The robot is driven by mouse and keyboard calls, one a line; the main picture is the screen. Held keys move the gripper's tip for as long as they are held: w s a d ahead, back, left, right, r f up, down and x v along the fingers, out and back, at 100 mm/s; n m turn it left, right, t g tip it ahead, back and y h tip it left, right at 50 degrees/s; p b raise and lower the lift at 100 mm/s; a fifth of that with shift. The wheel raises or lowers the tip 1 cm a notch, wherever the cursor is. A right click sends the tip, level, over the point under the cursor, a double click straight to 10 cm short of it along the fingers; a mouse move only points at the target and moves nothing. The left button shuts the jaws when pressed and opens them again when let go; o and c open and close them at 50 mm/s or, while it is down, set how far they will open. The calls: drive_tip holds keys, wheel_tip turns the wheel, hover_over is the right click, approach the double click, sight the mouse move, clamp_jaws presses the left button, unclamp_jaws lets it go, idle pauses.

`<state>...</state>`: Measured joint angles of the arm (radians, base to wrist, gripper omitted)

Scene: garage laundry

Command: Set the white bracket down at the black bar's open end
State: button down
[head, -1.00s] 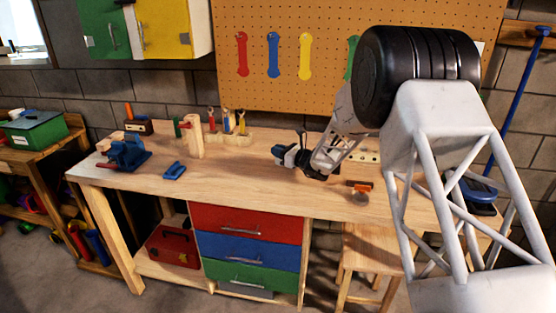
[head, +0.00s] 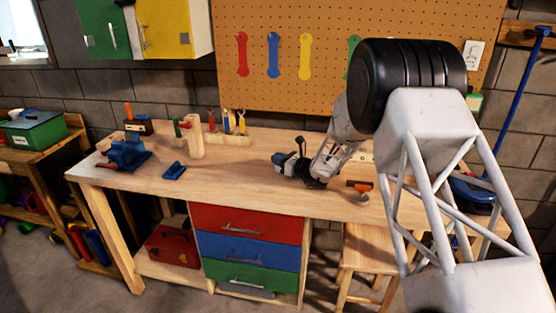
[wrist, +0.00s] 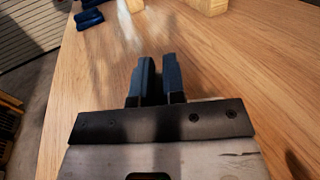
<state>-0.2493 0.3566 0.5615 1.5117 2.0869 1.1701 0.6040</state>
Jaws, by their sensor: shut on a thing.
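My gripper (head: 280,159) is low over the middle of the workbench, its blue fingers pointing left. In the wrist view the two fingers (wrist: 156,80) stand close together with a dark gap between them. A small pale piece (head: 290,160) shows by the fingers in the head view. It seems to be the white bracket in my jaws, but it is mostly hidden and its shape cannot be made out. I cannot make out the black bar or its open end in either view; my arm covers part of the bench's right side.
The wooden workbench (head: 235,180) is clear left of my gripper. A blue piece (head: 174,171), a blue vise (head: 127,154) and a wooden block (head: 195,137) stand further left. A tool rack (head: 232,139) is at the back. An orange-topped tool (head: 360,187) lies near the front edge.

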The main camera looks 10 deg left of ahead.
drive_tip(key=c, duration=1.2)
unclamp_jaws()
drive_tip(key=shift+f, duration=0.1)
drive_tip(key=shift+d, duration=0.2)
drive_tip(key=shift+v, duration=2.55)
drive_tip(key=shift+s, duration=0.1)
